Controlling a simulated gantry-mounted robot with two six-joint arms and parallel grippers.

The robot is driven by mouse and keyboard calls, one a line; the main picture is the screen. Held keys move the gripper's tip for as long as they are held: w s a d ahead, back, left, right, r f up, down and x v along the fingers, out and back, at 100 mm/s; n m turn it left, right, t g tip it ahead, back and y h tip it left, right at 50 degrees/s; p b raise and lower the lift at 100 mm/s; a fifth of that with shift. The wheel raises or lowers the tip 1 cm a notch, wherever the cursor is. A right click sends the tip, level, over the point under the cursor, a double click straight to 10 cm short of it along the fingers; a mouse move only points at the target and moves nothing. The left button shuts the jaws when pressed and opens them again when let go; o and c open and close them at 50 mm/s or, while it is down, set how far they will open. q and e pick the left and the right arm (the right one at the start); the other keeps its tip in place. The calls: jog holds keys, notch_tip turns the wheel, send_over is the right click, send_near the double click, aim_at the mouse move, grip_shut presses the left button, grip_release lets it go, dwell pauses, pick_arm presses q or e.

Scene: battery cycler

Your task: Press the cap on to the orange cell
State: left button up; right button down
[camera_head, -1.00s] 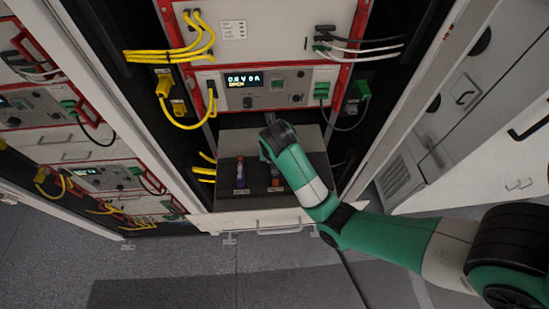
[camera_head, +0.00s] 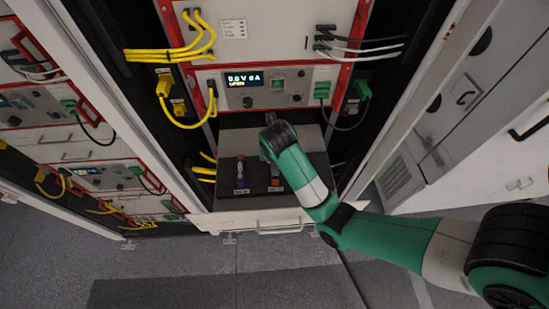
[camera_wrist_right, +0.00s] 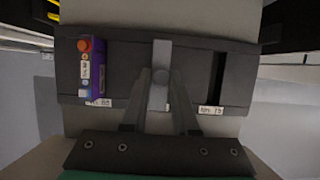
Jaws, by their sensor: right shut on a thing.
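My right gripper (camera_wrist_right: 161,92) is shut on a grey, bar-shaped cap (camera_wrist_right: 161,58) with a round boss, held over the middle of the dark cell holder (camera_wrist_right: 127,62). In the head view my right wrist hides the gripper's tips and the cap. An orange cell (camera_head: 275,183) shows just below my wrist in the holder. In the wrist view the cap and fingers cover that place, so I cannot tell whether the cap touches the cell. A purple cell (camera_wrist_right: 98,66) stands in the left slot, also visible in the head view (camera_head: 240,172). My left gripper is not in view.
The holder sits on an open drawer (camera_head: 280,226) under the cycler panel (camera_head: 262,88) with its lit display. The slot (camera_wrist_right: 219,74) right of the cap looks empty. Yellow cables (camera_head: 185,124) hang at the left, dark ones at the right.

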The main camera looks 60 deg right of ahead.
jog(key=shift+f+b, duration=0.45)
jog(key=shift+f, duration=0.05)
dwell(0.5)
dwell(0.3)
jog(key=shift+c, duration=0.6)
grip_release()
jog(key=shift+r, duration=0.1)
notch_tip(320, 180, up, 7)
jog(key=p, duration=0.7)
grip_shut()
dwell(0.4)
